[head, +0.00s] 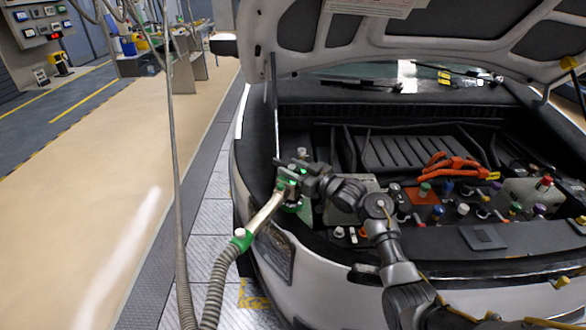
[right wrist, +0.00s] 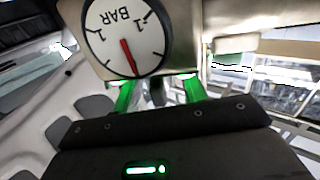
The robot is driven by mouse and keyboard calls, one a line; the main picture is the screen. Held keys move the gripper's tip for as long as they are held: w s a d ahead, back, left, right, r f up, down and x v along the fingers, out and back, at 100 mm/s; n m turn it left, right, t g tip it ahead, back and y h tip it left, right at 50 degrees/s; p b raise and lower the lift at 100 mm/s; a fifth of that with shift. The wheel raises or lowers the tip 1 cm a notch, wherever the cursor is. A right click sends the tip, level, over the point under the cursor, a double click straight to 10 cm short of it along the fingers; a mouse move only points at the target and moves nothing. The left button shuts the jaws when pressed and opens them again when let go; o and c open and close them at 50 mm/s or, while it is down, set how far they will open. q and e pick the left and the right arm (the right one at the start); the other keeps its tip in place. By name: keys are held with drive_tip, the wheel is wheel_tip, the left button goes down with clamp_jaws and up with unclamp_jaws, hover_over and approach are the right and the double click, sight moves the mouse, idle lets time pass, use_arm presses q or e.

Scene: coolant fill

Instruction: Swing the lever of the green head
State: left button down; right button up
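The green head (head: 290,203) sits at the front left corner of the open engine bay, on the end of a pale curved handle (head: 264,213) with a grey ribbed hose. My right gripper (head: 291,176) is at the head, over its top, and covers much of it. In the right wrist view a round white gauge (right wrist: 125,36) marked BAR sits on a pale metal body right before the gripper. Green uprights (right wrist: 193,89) show between that body and my dark gripper housing. The lever cannot be made out clearly. Whether the fingers are closed on anything is unclear. My left gripper is not in view.
The raised hood (head: 300,30) hangs above the bay. Several coloured caps and an orange cable (head: 450,167) lie right of my right gripper. A hanging cable (head: 174,150) runs down left of the car. The floor (head: 90,190) at left is clear.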

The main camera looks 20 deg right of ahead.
clamp_jaws()
drive_tip(key=shift+h, duration=0.3)
drive_tip(key=shift+a+m+t+h+p, duration=0.1)
drive_tip(key=shift+m+t+h+p, duration=0.4)
drive_tip(key=shift+m, duration=0.1)
drive_tip(key=shift+s+m+t+h, duration=0.1)
drive_tip(key=shift+m+t+h, duration=0.3)
drive_tip(key=shift+m+h, duration=0.35)
drive_tip(key=shift+m+t+h, duration=0.7)
drive_tip(key=shift+m+h, duration=0.75)
drive_tip(key=shift+h, duration=1.4)
